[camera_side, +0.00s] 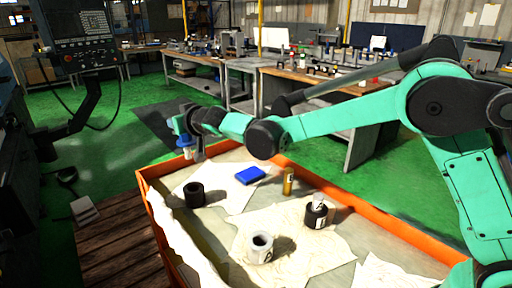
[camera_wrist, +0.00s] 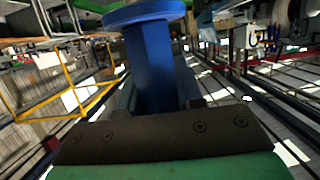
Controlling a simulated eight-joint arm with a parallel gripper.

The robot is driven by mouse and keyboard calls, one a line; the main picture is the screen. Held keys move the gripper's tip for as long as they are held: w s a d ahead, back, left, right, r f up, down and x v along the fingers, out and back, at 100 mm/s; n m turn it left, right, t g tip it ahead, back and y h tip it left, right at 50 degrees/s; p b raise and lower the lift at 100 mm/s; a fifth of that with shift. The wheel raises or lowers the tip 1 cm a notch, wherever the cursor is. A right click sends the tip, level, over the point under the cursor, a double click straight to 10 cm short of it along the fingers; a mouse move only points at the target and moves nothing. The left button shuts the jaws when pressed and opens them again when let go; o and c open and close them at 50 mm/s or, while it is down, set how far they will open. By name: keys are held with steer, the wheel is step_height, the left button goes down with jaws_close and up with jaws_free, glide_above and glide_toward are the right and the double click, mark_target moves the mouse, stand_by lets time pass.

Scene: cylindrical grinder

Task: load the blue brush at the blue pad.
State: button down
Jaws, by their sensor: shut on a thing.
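My gripper (camera_side: 192,150) is at the left in the side view, raised above the far left corner of the orange-edged table. It is shut on the blue brush (camera_wrist: 152,65), which fills the middle of the wrist view as a blue shaft with a wide round blue flange. In the side view the brush (camera_side: 184,142) is small, blue above and whitish below. The flat blue pad (camera_side: 250,175) lies on a pale sheet on the table, right of and lower than my gripper in the side view, apart from the brush. Nothing is seen on the pad.
A black hollow cylinder (camera_side: 195,195) stands left of the pad. A brassy cylinder (camera_side: 288,181), a black labelled pot (camera_side: 317,215) and a grey cup (camera_side: 261,248) stand to the right and nearer. The table has a raised orange rim (camera_side: 390,238). A control panel (camera_side: 82,38) hangs upper left.

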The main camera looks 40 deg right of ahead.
step_height(320, 180, up, 7)
steer(key=w+d+f+n+g+h, duration=0.1)
steer(key=d+f+n, duration=0.1)
steer(key=d+f, duration=1.3)
steer(key=shift+f+g+h, duration=0.3)
steer(key=shift+f+g, duration=0.1)
steer(key=shift+f, duration=1.05)
steer(key=shift+d+f, duration=0.1)
steer(key=shift+f, duration=0.55)
stand_by(0.5)
step_height(320, 180, up, 7)
stand_by(0.8)
stand_by(0.4)
